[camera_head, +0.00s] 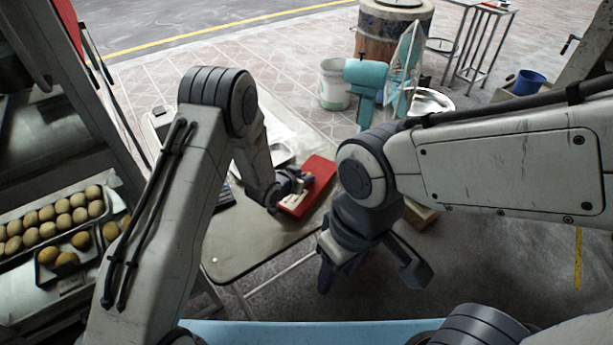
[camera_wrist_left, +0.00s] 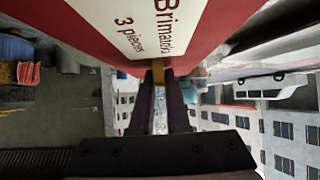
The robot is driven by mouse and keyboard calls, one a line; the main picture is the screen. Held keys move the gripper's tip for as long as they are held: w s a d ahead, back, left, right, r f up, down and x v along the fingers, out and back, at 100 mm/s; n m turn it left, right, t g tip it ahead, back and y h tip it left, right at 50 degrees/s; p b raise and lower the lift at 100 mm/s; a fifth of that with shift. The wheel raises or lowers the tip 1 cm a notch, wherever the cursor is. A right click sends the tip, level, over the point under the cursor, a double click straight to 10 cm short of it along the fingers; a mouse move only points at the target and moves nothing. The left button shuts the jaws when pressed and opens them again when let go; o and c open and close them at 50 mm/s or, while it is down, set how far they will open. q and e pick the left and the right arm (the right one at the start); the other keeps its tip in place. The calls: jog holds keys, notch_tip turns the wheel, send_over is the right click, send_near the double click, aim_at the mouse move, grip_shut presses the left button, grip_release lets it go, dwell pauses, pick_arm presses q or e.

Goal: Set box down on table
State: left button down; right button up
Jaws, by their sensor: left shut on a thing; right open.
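A red box (camera_head: 319,172) with a pale side is at the right part of the table (camera_head: 233,243). I cannot tell whether the box touches the tabletop. My right gripper (camera_head: 372,277) is open and empty, pointing down in front of the table's right side.
A tray of round brown items (camera_head: 50,222) stands at the left. A pale tray (camera_head: 279,154) and a dark device (camera_head: 225,195) lie on the table. The table's near part is clear.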

pick_arm(q)
jog(key=shift+f, duration=0.2)
jog(key=c, duration=0.9)
grip_release()
jog(key=shift+r, duration=0.1)
jog(key=shift+r, duration=0.1)
